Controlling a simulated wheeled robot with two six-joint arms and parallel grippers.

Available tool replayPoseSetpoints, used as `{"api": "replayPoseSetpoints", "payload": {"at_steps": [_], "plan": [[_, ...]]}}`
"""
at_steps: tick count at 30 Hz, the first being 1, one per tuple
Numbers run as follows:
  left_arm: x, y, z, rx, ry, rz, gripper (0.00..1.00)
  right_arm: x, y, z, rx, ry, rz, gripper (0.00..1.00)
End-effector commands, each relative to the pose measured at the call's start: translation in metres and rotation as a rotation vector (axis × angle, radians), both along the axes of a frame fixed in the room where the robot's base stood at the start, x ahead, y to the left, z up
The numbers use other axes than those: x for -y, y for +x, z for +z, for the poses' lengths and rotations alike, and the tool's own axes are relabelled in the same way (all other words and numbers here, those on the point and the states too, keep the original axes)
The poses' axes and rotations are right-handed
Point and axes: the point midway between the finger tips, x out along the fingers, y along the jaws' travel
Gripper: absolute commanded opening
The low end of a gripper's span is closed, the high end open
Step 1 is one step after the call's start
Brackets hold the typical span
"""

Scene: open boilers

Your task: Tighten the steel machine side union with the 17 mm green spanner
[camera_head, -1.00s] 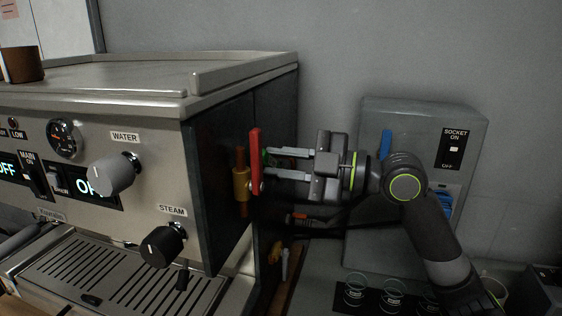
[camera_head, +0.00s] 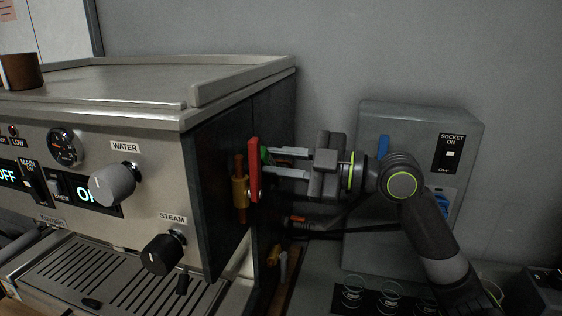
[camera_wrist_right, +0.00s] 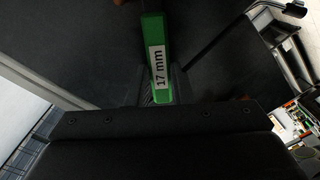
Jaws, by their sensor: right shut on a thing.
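My right gripper (camera_head: 272,162) reaches in from the right beside the machine's dark side panel. It is shut on the green spanner (camera_head: 265,156), partly hidden behind a red lever (camera_head: 254,170). In the right wrist view the green spanner (camera_wrist_right: 156,60) shows its "17 mm" label and runs up from the fingers; its far end is out of clear sight. My left gripper is not in view.
The espresso machine (camera_head: 150,120) fills the left. A grey socket box (camera_head: 385,240) stands on the right, behind my right arm. A dark hose (camera_head: 325,232) runs below the gripper. Several small glasses (camera_head: 390,296) stand on a dark mat at the lower right.

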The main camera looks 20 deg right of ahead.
Motion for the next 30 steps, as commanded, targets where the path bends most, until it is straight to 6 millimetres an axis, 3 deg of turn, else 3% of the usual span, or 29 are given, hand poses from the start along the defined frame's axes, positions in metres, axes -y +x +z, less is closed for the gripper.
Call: {"api": "replayPoseSetpoints", "payload": {"at_steps": [30], "plan": [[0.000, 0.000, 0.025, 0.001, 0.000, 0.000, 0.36, 0.009, 0.013, 0.016, -0.179, 0.121, 0.000, 0.00]]}}
